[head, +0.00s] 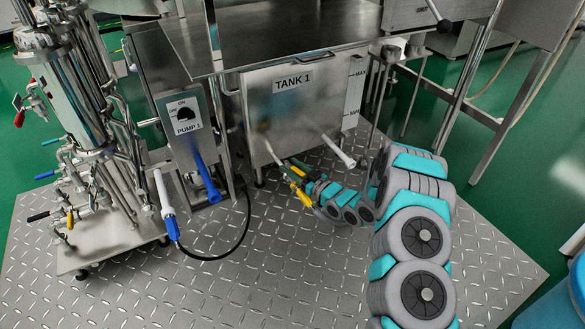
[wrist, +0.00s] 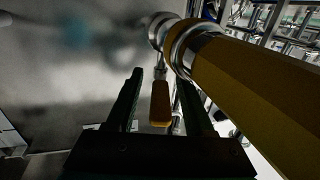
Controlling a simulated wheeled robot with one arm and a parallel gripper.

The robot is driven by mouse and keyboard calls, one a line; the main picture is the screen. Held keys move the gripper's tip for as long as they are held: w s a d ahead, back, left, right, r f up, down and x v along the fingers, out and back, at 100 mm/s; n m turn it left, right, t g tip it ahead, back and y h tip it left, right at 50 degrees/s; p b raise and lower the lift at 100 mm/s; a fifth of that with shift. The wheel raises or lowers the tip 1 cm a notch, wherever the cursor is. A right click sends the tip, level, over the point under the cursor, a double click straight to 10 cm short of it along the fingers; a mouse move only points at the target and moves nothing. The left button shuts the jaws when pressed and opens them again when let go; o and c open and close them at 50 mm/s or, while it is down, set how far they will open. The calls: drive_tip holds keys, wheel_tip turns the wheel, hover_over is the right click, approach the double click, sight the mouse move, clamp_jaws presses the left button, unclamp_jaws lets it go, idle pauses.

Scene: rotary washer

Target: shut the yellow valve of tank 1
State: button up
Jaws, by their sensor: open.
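Tank 1 (head: 308,104) is a steel box under a steel top in the head view, with its name on the front. In the wrist view, the small yellow valve lever (wrist: 160,103) hangs from a metal fitting at the tank's outlet. My gripper (wrist: 160,76) is open, with its two dark fingers on either side of this lever; contact cannot be told. A thick yellow pipe grip (wrist: 255,95) runs close past the right finger, and it also shows in the head view (head: 304,197). In the head view, my arm reaches low to the tank's front and partly hides the valve area.
The Pump 1 box (head: 180,100) with a black knob stands left of the tank. A blue-handled pipe (head: 208,184) and a white pipe (head: 338,151) stick out nearby. A piping rig (head: 85,110) stands at left. A black hose (head: 243,226) curves over the open metal floor.

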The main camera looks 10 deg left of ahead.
clamp_jaws()
idle(0.4)
idle(1.0)
